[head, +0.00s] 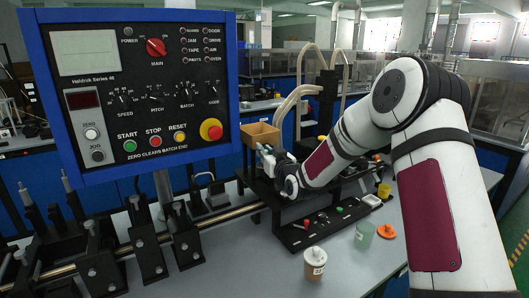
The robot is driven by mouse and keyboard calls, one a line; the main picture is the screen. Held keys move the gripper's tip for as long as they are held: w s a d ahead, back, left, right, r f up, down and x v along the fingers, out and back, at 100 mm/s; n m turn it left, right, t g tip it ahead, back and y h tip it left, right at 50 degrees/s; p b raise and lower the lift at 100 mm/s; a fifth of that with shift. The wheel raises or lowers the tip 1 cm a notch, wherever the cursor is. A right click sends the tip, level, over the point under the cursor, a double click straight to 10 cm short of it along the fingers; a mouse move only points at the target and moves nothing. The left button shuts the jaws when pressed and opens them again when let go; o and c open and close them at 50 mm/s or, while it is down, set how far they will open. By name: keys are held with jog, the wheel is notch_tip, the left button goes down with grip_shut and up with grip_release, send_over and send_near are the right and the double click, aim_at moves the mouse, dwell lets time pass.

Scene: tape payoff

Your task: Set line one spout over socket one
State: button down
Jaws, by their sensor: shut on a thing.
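My gripper (268,160) is at the middle of the head view, beside the black stand, and is shut. The thing in its jaws is small and mostly hidden by the fingers; I take it for the line one spout, but cannot make it out. Beige curved hoses (296,98) hang from the black upright (327,100), and one runs down behind the gripper. A black base plate (295,240) lies below, with small red and green parts on it. I cannot tell which socket is socket one; my forearm hides part of the fixture.
A blue control panel (140,90) fills the upper left. A lidded cup (315,263), a greenish cup (364,235), an orange lid (386,231) and a yellow cup (384,190) stand on the grey table at the front right.

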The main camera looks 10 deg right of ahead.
jog(key=shift+s+d+f+n+g+y+b, duration=0.1)
jog(key=shift+d+n+g+y+b, duration=0.75)
jog(key=shift+n+g+y+b, duration=1)
jog(key=shift+s+d+r+n+g+y+b, duration=0.15)
jog(key=shift+d+n+g+y+b, duration=0.75)
jog(key=shift+n+g+y, duration=1.1)
jog(key=shift+s+d+f+n+g+y+b, duration=0.15)
jog(key=shift+d+n+g+y+b, duration=1)
jog(key=shift+y, duration=1.4)
jog(key=shift+a+n, duration=0.25)
jog(key=shift+n, duration=0.15)
jog(key=c, duration=1.5)
grip_release()
jog(key=shift+c, duration=0.2)
jog(key=v, duration=1.2)
